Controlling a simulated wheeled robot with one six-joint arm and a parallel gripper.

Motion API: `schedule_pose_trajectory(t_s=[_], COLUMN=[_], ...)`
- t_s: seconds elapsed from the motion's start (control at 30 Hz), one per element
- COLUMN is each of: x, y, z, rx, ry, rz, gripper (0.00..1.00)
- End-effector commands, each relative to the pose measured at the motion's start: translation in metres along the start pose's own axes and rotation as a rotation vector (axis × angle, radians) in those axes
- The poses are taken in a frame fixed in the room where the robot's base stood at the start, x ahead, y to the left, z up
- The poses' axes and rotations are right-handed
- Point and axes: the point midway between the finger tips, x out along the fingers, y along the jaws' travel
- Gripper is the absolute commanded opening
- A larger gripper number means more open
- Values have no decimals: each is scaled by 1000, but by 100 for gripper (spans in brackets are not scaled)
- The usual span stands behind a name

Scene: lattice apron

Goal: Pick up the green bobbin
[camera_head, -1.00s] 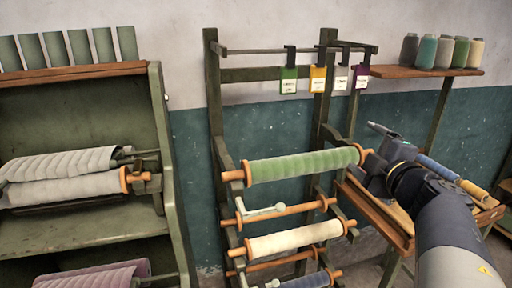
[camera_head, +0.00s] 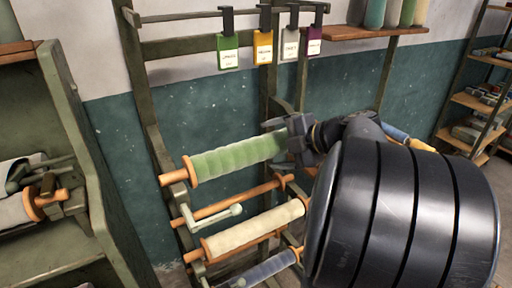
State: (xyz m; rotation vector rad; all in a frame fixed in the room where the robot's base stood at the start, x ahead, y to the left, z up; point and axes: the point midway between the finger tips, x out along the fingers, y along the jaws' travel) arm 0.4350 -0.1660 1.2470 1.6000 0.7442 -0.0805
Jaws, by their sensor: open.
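The green bobbin (camera_head: 235,157) is a large spool of ribbed green yarn with orange end discs. It lies across the upper arms of the dark green rack, its left end nearer to me. My gripper (camera_head: 287,142) is open at the bobbin's right end. It hides the right end disc, and I cannot tell whether the fingers touch the bobbin. My arm covers much of the right of the picture.
Below are a bare orange rod (camera_head: 232,202), a cream bobbin (camera_head: 255,229) and a blue-grey bobbin (camera_head: 268,267). Colored tags (camera_head: 228,50) hang above. A shelf unit (camera_head: 85,150) stands left, and a wooden shelf (camera_head: 370,33) with cones is at upper right.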

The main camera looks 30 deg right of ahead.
Motion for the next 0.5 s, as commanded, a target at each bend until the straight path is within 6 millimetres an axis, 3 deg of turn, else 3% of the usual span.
schedule_pose_trajectory(t_s=[0.17, 0.5], x=[12, 54], y=[-1, -4], z=[-2, -4], rx=[1, 0], ry=[3, 1], rz=[0, 0], gripper=[83, 83])
